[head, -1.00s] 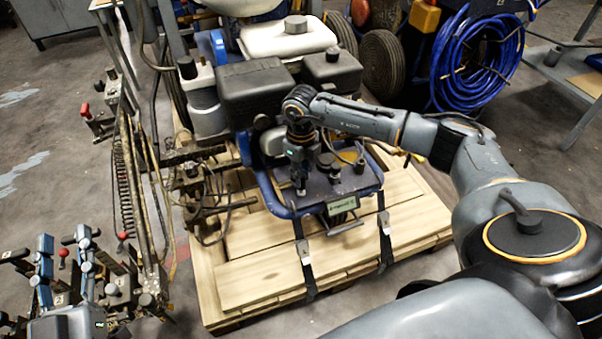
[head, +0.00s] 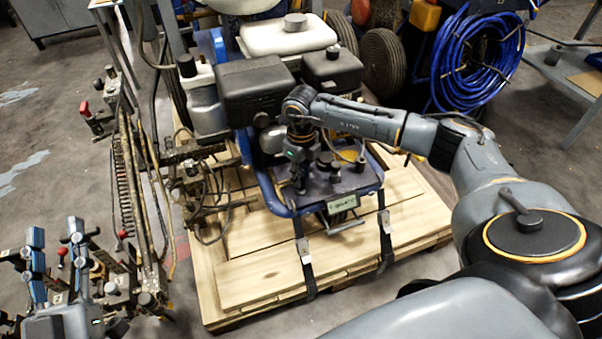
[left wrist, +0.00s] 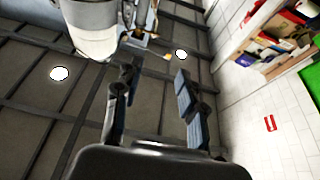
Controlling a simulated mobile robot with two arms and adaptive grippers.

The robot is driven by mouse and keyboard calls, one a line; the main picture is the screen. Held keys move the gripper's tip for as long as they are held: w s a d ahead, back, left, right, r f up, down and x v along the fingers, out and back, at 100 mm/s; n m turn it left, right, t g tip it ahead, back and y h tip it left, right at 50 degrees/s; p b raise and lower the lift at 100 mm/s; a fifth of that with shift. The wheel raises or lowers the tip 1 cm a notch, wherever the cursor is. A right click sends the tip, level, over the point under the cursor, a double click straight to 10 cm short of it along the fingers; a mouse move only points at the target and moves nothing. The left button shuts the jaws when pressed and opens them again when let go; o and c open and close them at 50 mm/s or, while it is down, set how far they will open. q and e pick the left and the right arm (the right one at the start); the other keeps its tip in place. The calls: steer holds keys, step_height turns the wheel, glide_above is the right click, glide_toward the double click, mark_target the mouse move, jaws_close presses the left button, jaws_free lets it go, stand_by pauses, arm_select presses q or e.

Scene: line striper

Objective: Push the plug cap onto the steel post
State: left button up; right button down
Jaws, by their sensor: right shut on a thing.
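My right gripper (head: 301,186) points down over the dark plate (head: 345,183) in the blue tube frame of the machine. It is shut on a small dark thing at its fingertips, which I take to be the plug cap; the fingers hide most of it. Whether the cap touches the steel post below cannot be told, and I cannot make out that post. Several short dark fittings stand on the plate just right of the gripper. My left gripper (head: 55,258) is open and empty at the lower left, away from the plate. In the left wrist view (left wrist: 158,105) its fingers are apart.
Black engine boxes (head: 255,92) stand close behind the right gripper. A lever linkage (head: 195,185) and hoses lie left of the plate. The wooden pallet (head: 260,290) is below, with black straps. A blue hose coil (head: 478,60) is at the back right.

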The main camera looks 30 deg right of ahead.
arm_select(q)
steer(key=shift+s+r+t, duration=0.35)
steer(key=shift+r+t, duration=0.15)
steer(key=shift+r, duration=0.15)
arm_select(e)
steer(key=shift+f, duration=0.4)
arm_select(q)
steer(key=shift+s+r, duration=0.1)
steer(key=shift+r, duration=0.05)
steer(key=shift+s+r+t+b, duration=0.2)
steer(key=shift+r+t+b, duration=0.05)
steer(key=shift+t+b, duration=0.05)
arm_select(e)
steer(key=shift+f, duration=0.2)
steer(key=c, duration=0.7)
jaws_free()
steer(key=shift+c, duration=0.2)
arm_select(q)
steer(key=shift+w, duration=0.1)
arm_select(e)
steer(key=shift+r, duration=0.1)
